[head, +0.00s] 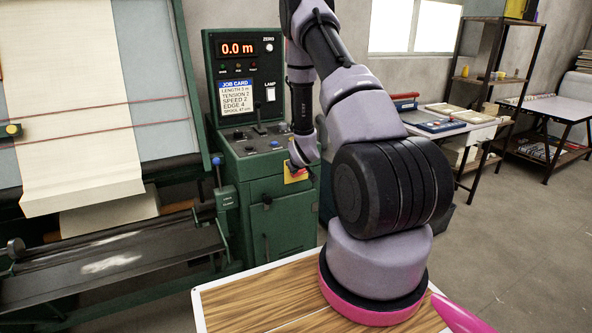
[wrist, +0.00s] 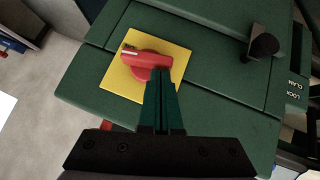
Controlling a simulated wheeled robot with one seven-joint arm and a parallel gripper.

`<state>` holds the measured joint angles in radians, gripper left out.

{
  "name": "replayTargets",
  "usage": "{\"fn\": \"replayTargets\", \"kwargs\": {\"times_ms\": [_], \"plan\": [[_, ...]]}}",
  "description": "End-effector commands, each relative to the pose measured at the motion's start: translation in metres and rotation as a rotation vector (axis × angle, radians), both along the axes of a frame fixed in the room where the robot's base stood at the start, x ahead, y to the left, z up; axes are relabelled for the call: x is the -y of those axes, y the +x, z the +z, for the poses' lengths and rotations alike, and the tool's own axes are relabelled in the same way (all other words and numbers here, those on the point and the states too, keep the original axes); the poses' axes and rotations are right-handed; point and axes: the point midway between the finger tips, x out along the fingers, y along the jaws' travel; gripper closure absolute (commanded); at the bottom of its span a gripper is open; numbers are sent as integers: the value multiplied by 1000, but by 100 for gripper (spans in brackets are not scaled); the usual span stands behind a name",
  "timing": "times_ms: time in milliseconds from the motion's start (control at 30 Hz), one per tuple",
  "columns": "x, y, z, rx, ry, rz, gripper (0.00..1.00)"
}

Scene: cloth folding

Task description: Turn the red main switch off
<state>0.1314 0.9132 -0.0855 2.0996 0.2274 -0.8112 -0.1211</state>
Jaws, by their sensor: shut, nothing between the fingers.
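The red main switch (wrist: 147,62) is a rotary knob on a yellow square plate (wrist: 118,77) on the green machine cabinet. In the wrist view its handle lies roughly sideways across the plate. My gripper (wrist: 163,78) is shut and empty, with its fingertips at the lower right part of the red knob. I cannot tell whether they touch it. In the head view the yellow plate (head: 295,175) shows on the cabinet front, and my gripper (head: 296,165) is just above it. The knob is mostly hidden there by my gripper.
The green control cabinet (head: 272,218) has a display panel (head: 238,50), a job card and a lever on its top. A black knob (wrist: 264,46) sticks out right of the switch. A loom with cream cloth (head: 80,150) stands at the left. Shelves and tables stand at the back right.

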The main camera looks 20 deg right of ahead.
Motion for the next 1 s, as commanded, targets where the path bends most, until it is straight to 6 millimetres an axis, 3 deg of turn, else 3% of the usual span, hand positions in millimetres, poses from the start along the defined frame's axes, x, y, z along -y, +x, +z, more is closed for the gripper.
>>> {"fn": "replayTargets", "kwargs": {"times_ms": [433, 1000], "plan": [[-14, 0, -16, 12, -415, 9, 100], [-15, 0, -38, 34, -953, 8, 100]]}}
